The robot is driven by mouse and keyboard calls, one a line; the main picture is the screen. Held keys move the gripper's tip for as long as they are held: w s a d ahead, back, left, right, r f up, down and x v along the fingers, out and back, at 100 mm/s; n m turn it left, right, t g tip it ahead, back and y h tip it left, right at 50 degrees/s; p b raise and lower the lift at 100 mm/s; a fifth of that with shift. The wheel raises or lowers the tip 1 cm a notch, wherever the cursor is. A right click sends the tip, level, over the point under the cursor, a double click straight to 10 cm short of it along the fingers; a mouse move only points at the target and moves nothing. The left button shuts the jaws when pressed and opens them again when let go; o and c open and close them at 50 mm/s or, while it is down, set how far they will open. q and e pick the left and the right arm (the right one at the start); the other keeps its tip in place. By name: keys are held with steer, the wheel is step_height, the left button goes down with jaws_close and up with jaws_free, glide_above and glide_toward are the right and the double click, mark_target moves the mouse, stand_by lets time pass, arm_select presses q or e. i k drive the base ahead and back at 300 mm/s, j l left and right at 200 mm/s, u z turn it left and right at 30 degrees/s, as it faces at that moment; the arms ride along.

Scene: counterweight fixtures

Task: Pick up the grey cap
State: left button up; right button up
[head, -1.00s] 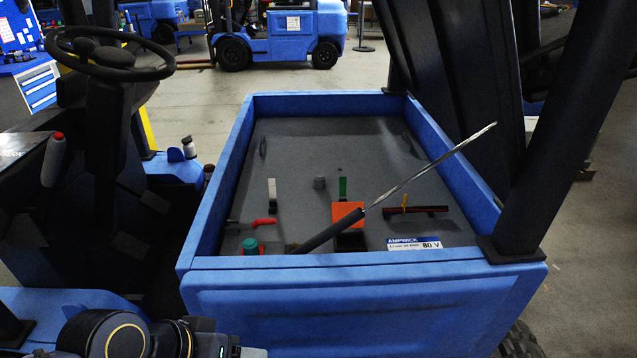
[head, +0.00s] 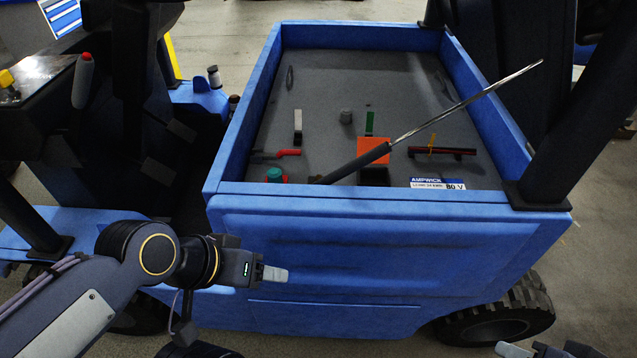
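The grey cap (head: 346,116), a small grey cylinder, stands on the grey floor of the blue tray-like bay (head: 390,199) near its middle. It lies left of a green upright piece (head: 370,122) and behind an orange square (head: 373,151). My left gripper (head: 273,274) is outside the bay, in front of its blue front wall and below the rim, well away from the cap. Its fingers overlap from this side, so its opening cannot be judged. My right gripper (head: 513,350) only just shows at the bottom edge; its opening cannot be judged either.
A long rod with a dark handle (head: 446,110) slants up over the bay and its right side. Red (head: 288,153), teal (head: 275,175) and white-black (head: 298,124) parts stand at left, a dark red bar (head: 442,151) at right. The bay's far floor is mostly clear.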

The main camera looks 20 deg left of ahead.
mark_target(345, 117)
steer(key=i+z, duration=0.25)
steer(key=z, duration=0.15)
steer(key=i+j+z, duration=0.15)
steer(key=z, duration=0.2)
steer(key=i+j, duration=0.05)
